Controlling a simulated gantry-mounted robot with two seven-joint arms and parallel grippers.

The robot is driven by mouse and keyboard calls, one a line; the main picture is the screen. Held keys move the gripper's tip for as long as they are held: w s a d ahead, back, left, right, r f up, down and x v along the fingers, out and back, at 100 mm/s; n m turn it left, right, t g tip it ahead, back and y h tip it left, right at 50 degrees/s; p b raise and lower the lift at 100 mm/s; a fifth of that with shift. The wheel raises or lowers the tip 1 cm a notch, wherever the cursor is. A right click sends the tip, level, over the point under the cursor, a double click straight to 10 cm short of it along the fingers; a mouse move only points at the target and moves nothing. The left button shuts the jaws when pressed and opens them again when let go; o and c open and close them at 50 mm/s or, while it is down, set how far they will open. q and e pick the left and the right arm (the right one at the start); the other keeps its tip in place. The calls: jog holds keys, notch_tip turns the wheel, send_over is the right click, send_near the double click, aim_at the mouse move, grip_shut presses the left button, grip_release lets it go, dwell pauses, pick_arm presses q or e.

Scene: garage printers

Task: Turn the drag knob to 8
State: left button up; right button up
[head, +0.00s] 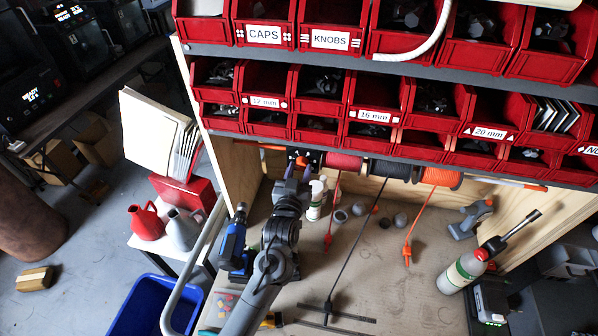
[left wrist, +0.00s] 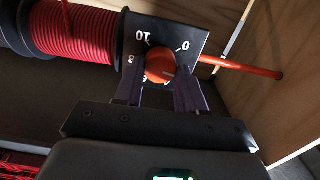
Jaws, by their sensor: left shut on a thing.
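The orange drag knob (left wrist: 160,65) sits on a black dial plate (left wrist: 192,38) with white numbers, of which 10 and 0 can be read. A further number beside the knob is partly covered. A pale mark shows on the knob's face. My left gripper (left wrist: 159,82) has one dark finger on each side of the knob and is shut on it. In the head view, my left gripper (head: 297,172) reaches up to the small orange knob (head: 301,161) under the red bins. My right gripper is not in view.
A red spool (left wrist: 75,32) sits left of the dial, and an orange rod (left wrist: 240,67) runs right. Red bins (head: 330,40) overhang the workbench (head: 400,290). A gas bottle (head: 462,272) lies tilted at right. A blue tool (head: 234,245) stands by my left arm.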

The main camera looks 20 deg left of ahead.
pick_arm(q)
jog(key=shift+r+m+p, duration=0.25)
jog(key=shift+m+p, duration=1.05)
jog(key=m+p, duration=0.3)
jog(key=m, duration=0.1)
jog(key=shift+m+p, duration=0.3)
jog(key=m+p, duration=0.3)
jog(key=m, duration=0.1)
jog(key=m+p, duration=0.2)
jog(key=m, duration=0.3)
jog(key=shift+f, duration=0.1)
jog(key=m+p, duration=0.2)
jog(key=m, duration=0.2)
jog(key=shift+m+p, duration=0.3)
jog(key=m+p, duration=0.2)
jog(key=m, duration=0.2)
jog(key=shift+f, duration=0.1)
jog(key=m+p, duration=0.1)
jog(key=m, duration=0.3)
jog(key=shift+f, duration=0.1)
jog(key=shift+m, duration=1.6)
jog(key=shift+f, duration=0.1)
